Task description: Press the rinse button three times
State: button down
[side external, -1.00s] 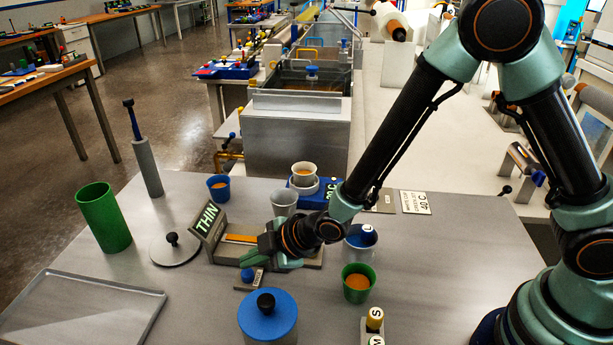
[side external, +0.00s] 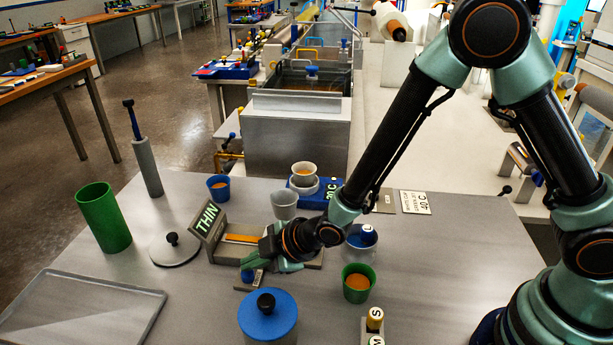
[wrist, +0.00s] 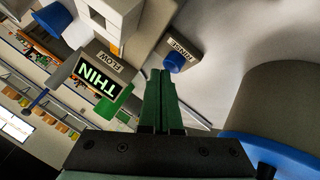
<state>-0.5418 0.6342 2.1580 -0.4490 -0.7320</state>
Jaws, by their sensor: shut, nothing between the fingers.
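The rinse button is a blue cap (side external: 248,277) on a small grey base labelled RINSE, in front of the THIN flow block on the metal table. In the wrist view the blue cap (wrist: 178,62) is just right of my green fingertips. My gripper (side external: 250,263) is shut and empty, its fingertips low over the cap in the side view. The wrist view shows the closed fingertips (wrist: 160,74) side by side near the cap. I cannot tell whether they touch it or how far the cap is pressed.
The THIN sign (side external: 207,219) and its block stand close behind my gripper. A blue-lidded pot (side external: 268,318) stands in front, and a green cup (side external: 357,284) to the right. A round lid (side external: 174,249) lies left. The table's front left holds a tray (side external: 75,325).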

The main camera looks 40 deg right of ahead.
aim_at(254, 275)
jog(key=shift+f, duration=0.4)
dwell(0.6)
jog(key=shift+r, duration=0.9)
jog(key=shift+r, duration=2.5)
dwell(0.6)
notch_tip(254, 275, up, 4)
jog(key=shift+f, duration=0.1)
jog(key=shift+f, duration=0.1)
dwell(0.3)
